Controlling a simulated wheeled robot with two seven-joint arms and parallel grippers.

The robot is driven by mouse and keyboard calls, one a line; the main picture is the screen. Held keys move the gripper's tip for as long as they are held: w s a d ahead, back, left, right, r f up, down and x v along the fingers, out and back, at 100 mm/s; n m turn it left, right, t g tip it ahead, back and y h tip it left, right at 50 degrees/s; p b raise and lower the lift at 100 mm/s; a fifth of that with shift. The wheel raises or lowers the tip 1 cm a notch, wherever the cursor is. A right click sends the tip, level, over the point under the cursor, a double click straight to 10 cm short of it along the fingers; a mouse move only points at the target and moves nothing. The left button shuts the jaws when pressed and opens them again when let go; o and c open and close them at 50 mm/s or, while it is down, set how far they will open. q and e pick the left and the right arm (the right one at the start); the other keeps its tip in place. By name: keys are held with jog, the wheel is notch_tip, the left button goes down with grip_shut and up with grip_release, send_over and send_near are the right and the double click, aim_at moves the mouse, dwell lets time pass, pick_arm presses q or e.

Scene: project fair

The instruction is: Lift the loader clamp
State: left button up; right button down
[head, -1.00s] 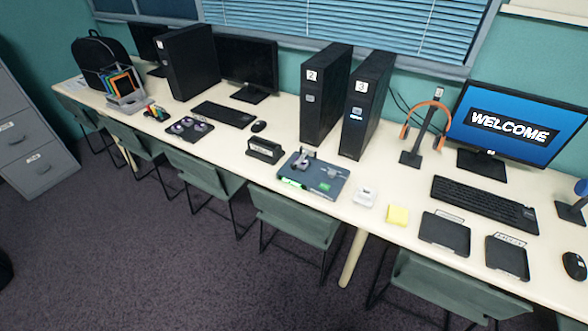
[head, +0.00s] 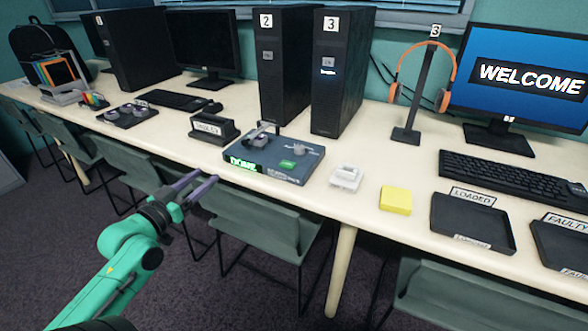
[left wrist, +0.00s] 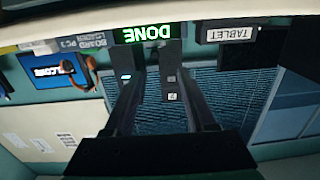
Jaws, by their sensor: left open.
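The board loader (head: 285,155) is a blue-grey flat box on the table with a lit green DONE display on its front and a green patch on top. Its clamp (head: 262,138), a small grey part with a dark bar, stands at the back left of the loader's top; I cannot tell its exact position. My left gripper (head: 207,181) is open and empty, in front of the table edge, left of and apart from the loader. In the left wrist view, which is upside down, the gripper (left wrist: 162,80) fingers are spread and the DONE display (left wrist: 147,33) shows beyond them. My right gripper is not in view.
A dark tablet stand (head: 213,130) sits just left of the loader. PC towers 2 (head: 285,75) and 3 (head: 338,80) stand behind it. A white box (head: 345,178) and a yellow pad (head: 395,200) lie to its right. A green chair (head: 262,215) is below the edge.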

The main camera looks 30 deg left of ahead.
aim_at(243, 144)
pick_arm(q)
jog(key=w, duration=0.5)
jog(key=w+p, duration=0.1)
jog(key=w, duration=0.3)
jog(key=w+r, duration=0.1)
jog(key=w, duration=0.4)
jog(key=shift+w+d+r, duration=0.1)
jog(key=shift+w+d, duration=0.2)
grip_shut()
dwell(0.7)
